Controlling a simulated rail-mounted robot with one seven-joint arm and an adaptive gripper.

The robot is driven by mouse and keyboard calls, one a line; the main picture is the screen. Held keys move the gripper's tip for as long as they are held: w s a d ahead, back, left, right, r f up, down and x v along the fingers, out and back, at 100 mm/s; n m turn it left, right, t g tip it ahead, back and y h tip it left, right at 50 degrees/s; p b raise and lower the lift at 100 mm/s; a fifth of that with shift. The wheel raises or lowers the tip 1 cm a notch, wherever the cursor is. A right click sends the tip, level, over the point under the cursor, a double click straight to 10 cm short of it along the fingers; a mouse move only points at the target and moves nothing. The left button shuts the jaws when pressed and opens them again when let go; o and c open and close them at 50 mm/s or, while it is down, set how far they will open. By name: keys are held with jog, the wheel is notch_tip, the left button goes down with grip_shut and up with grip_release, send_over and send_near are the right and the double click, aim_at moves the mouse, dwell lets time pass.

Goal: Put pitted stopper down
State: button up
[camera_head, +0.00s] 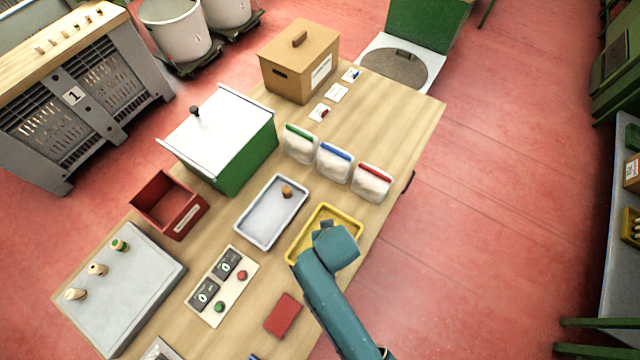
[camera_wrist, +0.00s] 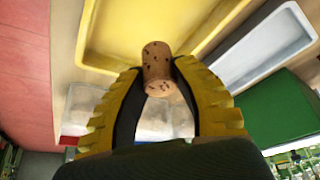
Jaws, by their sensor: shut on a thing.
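My gripper (camera_wrist: 158,84) is shut on the pitted stopper (camera_wrist: 157,62), a brown cork cylinder with dark pits. In the wrist view the stopper sits between the two yellow-backed fingertips, in front of the yellow tray (camera_wrist: 99,45); whether it touches the tray I cannot tell. In the head view my arm hangs over the yellow tray (camera_head: 293,245) and hides the held stopper and most of the tray's floor. Another cork stopper (camera_head: 287,191) lies in the white tray (camera_head: 246,235) beside it.
Three bags with green, blue and red tops (camera_head: 335,162) stand behind the trays. A green box with a white lid (camera_head: 222,130), a red open bin (camera_head: 168,207), a control panel (camera_head: 222,286) and a red pad (camera_head: 283,314) are around. A grey board (camera_head: 125,290) holds three stoppers.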

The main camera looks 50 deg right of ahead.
notch_tip(320, 180, down, 7)
jog(key=shift+f+b, duration=0.15)
jog(key=shift+b, duration=0.15)
jog(key=shift+f, duration=0.15)
jog(key=o, duration=0.7)
